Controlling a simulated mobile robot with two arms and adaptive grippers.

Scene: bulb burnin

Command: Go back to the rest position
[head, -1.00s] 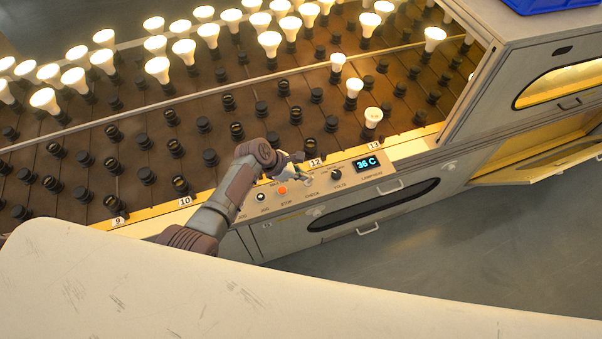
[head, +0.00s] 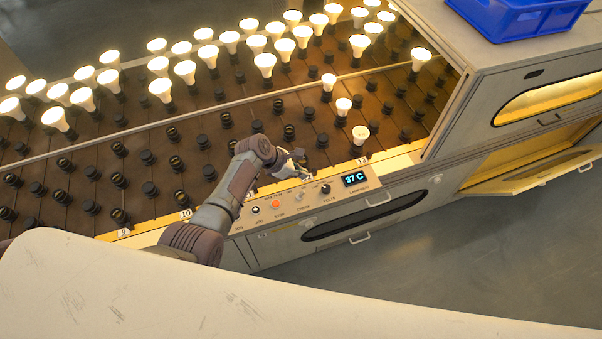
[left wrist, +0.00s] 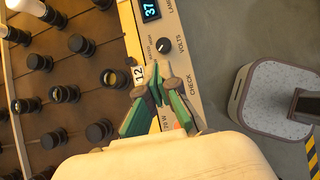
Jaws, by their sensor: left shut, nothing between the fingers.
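My left gripper (head: 298,160) is over the back edge of the control panel, near the row label 12 (left wrist: 138,74). In the left wrist view its green-padded fingers (left wrist: 159,84) are together with nothing between them. They sit over the panel near the word CHECK; I cannot tell whether they touch it. My right gripper is not in view.
The rack (head: 150,140) holds rows of empty black sockets and many lit bulbs (head: 265,62), with a few lit ones (head: 360,133) near the panel. A blue crate (head: 515,18) stands on the cabinet. A lower cabinet door (head: 535,175) hangs open. Grey floor (head: 480,260) is clear in front.

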